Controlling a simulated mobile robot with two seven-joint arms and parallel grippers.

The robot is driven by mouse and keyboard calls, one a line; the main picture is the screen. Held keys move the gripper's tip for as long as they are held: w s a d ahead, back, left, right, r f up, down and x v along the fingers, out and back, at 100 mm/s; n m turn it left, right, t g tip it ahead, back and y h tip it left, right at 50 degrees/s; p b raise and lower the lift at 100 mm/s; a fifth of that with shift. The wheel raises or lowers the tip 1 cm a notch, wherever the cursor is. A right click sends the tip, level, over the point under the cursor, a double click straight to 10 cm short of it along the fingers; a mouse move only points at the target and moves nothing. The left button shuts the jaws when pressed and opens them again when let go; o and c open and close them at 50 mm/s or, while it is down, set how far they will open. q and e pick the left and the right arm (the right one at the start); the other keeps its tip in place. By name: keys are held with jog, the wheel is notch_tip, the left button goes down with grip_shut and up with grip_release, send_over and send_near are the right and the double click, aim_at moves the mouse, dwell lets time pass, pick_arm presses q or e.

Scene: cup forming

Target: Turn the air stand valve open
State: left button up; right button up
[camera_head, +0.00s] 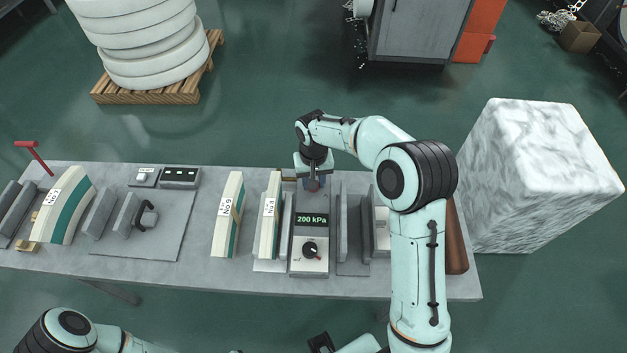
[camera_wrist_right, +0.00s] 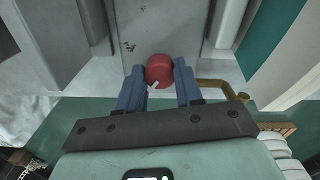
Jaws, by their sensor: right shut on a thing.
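The air stand (camera_head: 310,232) is a grey box on the bench with a lit display reading 200 kPa and a black dial (camera_head: 310,250) on its front panel. My right gripper (camera_head: 313,184) reaches down at the stand's far end. In the right wrist view, its two blue fingers (camera_wrist_right: 159,82) are shut on a red round valve knob (camera_wrist_right: 158,69), one finger on each side. A small white mark shows on the knob's edge. In the head view the gripper mostly hides the knob. My left arm shows at the bottom left, but its gripper is out of view.
Cream and green curved blocks (camera_head: 228,214) stand left of the air stand, one close beside it. Grey plates (camera_head: 342,228) stand close on its right. A brass bent pipe (camera_wrist_right: 225,87) is near the right finger in the wrist view. A marble block (camera_head: 540,175) stands right of the bench (camera_head: 190,274).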

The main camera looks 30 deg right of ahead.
jog(key=m, duration=0.5)
jog(key=shift+m, duration=0.3)
pick_arm(q)
jog(key=shift+w+r+p, duration=0.2)
jog(key=shift+r+p, duration=0.1)
pick_arm(e)
jog(key=m, duration=0.5)
jog(key=shift+m, duration=0.3)
jog(key=o, duration=1)
jog(key=shift+o, duration=0.2)
jog(key=shift+r, duration=0.15)
pick_arm(q)
jog(key=shift+w+r+p, duration=0.6)
jog(key=shift+r+p, duration=0.05)
jog(key=shift+r, duration=0.25)
pick_arm(e)
notch_tip(320, 180, up, 13)
pick_arm(q)
jog(key=shift+s, duration=0.1)
